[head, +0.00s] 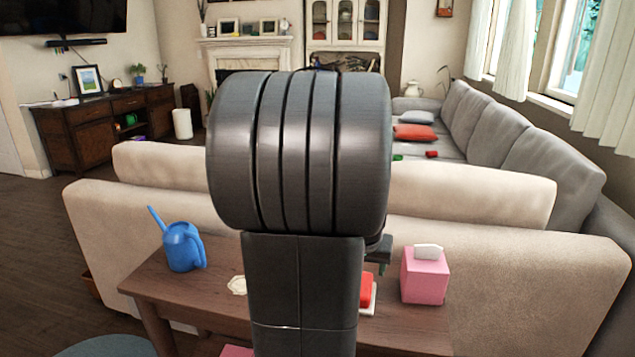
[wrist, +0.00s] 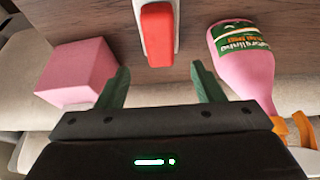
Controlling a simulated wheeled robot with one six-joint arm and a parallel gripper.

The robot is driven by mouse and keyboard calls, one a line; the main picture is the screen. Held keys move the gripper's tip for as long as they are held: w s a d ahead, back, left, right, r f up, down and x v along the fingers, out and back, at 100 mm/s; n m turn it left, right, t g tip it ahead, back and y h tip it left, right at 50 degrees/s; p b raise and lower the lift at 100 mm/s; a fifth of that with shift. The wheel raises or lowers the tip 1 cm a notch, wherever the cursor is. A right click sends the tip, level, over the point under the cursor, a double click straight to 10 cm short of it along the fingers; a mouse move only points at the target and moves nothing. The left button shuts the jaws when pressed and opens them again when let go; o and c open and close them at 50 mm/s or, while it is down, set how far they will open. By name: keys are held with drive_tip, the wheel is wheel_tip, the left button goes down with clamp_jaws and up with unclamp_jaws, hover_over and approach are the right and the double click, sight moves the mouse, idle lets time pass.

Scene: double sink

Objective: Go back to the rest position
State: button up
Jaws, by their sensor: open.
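My gripper (wrist: 162,84) shows in the wrist view with its two green fingers spread apart and nothing between them. It is above the brown wooden table (head: 195,292). Past the fingertips a red block-like thing (wrist: 157,36) lies on a white holder or dish; it also shows in the head view (head: 366,290), partly hidden by my arm. In the head view my large dark arm fills the middle and hides most of the gripper.
A pink tissue box (head: 424,277) stands on the table's right, a blue watering can (head: 182,248) on its left. A pale round item (head: 237,285) lies beside my arm. A pink bottle (wrist: 243,62) shows in the wrist view. A beige sofa (head: 95,205) stands behind the table.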

drive_tip(key=b+x, duration=0.2)
drive_tip(key=x, duration=0.7)
drive_tip(key=shift+s, duration=0.15)
drive_tip(key=shift+w+r, duration=0.2)
drive_tip(key=shift+r, duration=0.1)
drive_tip(key=shift+s+r+p, duration=0.1)
drive_tip(key=shift+r+p, duration=0.6)
drive_tip(key=shift+r, duration=1.15)
